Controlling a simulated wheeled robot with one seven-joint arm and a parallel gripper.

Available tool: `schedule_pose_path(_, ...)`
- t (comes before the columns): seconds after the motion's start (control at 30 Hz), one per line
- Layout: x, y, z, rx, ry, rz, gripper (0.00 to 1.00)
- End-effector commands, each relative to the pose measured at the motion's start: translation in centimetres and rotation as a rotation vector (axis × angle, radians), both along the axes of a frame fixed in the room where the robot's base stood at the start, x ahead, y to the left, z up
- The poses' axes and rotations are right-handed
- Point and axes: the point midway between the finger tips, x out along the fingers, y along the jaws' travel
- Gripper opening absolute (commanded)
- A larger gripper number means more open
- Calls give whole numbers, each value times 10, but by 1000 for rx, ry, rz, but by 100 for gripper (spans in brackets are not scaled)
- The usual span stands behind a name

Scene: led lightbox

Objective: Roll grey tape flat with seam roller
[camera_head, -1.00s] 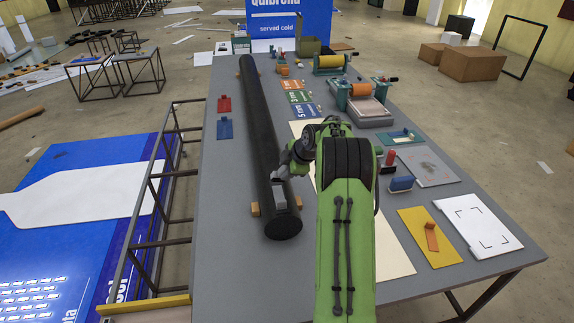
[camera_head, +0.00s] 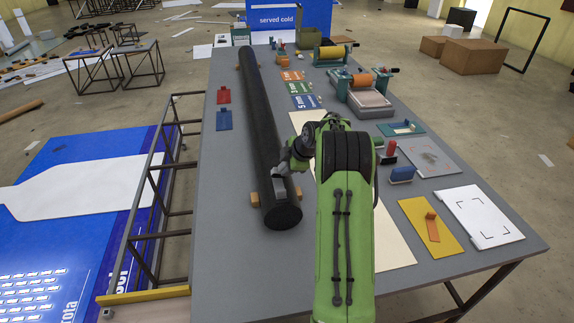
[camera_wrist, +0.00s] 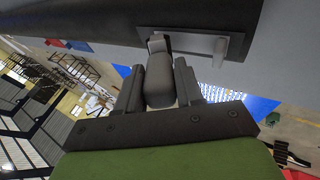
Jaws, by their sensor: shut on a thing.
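My gripper (camera_wrist: 158,90) shows in the wrist view, its fingers shut on the dark grey handle (camera_wrist: 158,80) of what looks like the seam roller. A pale grey bar with a tab (camera_wrist: 222,48) shows just beyond the handle, against a dark surface. In the head view my arm reaches to the near right side of a long black tube (camera_head: 263,125), and the gripper is largely hidden there. A lighter grey patch (camera_head: 279,187) shows at the tube's near end. I cannot tell whether it is the grey tape or part of the tool, nor whether roller and tube touch.
The tube lies lengthwise on the grey table (camera_head: 228,260), with orange wooden blocks (camera_head: 255,199) beside its near end. Red (camera_head: 223,96) and blue (camera_head: 224,120) plates lie on its left. Roller presses (camera_head: 363,92), a blue-handled tool (camera_head: 402,174) and boards (camera_head: 480,215) occupy the right.

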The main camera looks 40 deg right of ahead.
Motion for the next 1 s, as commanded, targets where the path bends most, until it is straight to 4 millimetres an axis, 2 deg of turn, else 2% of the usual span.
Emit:
schedule_pose_path(0.23, -3, 2, -4, -1, -2, 0, 6)
schedule_pose_path(0.7, -45, 22, -5, -1, -2, 0, 6)
schedule_pose_path(0.9, -47, 22, -2, -1, -2, 0, 6)
schedule_pose_path(1.0, -40, 20, 0, 1, 2, 1, 6)
